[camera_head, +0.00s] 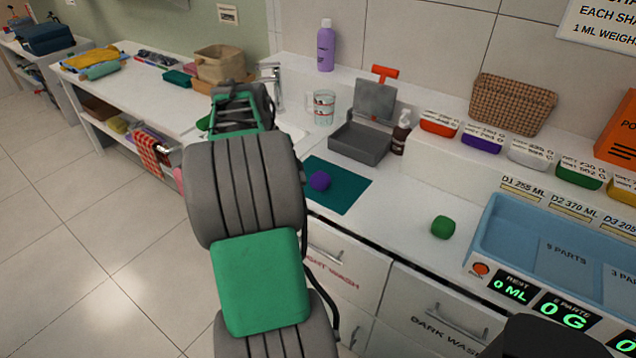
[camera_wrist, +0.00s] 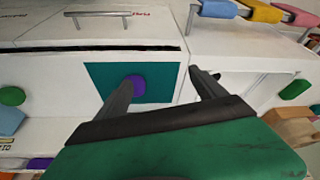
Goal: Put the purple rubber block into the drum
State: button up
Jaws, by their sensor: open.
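The purple rubber block (camera_head: 320,180) sits on a teal mat (camera_head: 345,194) on the white counter. The block also shows in the wrist view (camera_wrist: 138,84), between my fingers in the picture and nearer the left finger, which partly overlaps it. My gripper (camera_wrist: 160,76) is open and empty, apart from the block. In the head view my arm hides most of the gripper. A grey open-topped box (camera_head: 358,145) with a raised lid and orange handle stands behind the mat. No thing is clearly marked as the drum; I cannot tell whether this box is it.
A green block (camera_head: 443,227) lies right of the mat, before a blue tray (camera_head: 520,245). A glass (camera_head: 324,107), a tap (camera_head: 275,85) and a brown pump bottle (camera_head: 401,133) stand near the grey box. Counter around the mat's right side is clear.

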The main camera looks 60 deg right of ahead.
aim_at(320, 174)
jog(key=s+d+f+m+g, duration=0.1)
jog(key=s+d+f+m, duration=0.15)
jog(key=s+d, duration=0.45)
jog(key=shift+m, duration=0.35)
jog(key=x, duration=0.2)
jog(key=d+p+x, duration=0.1)
jog(key=x, duration=0.4)
jog(key=shift+w+d, duration=0.1)
jog(key=shift+d, duration=0.2)
jog(key=shift+a, duration=0.1)
jog(key=c, duration=1.5)
jog(key=shift+c, duration=1.2)
jog(key=shift+r, duration=0.1)
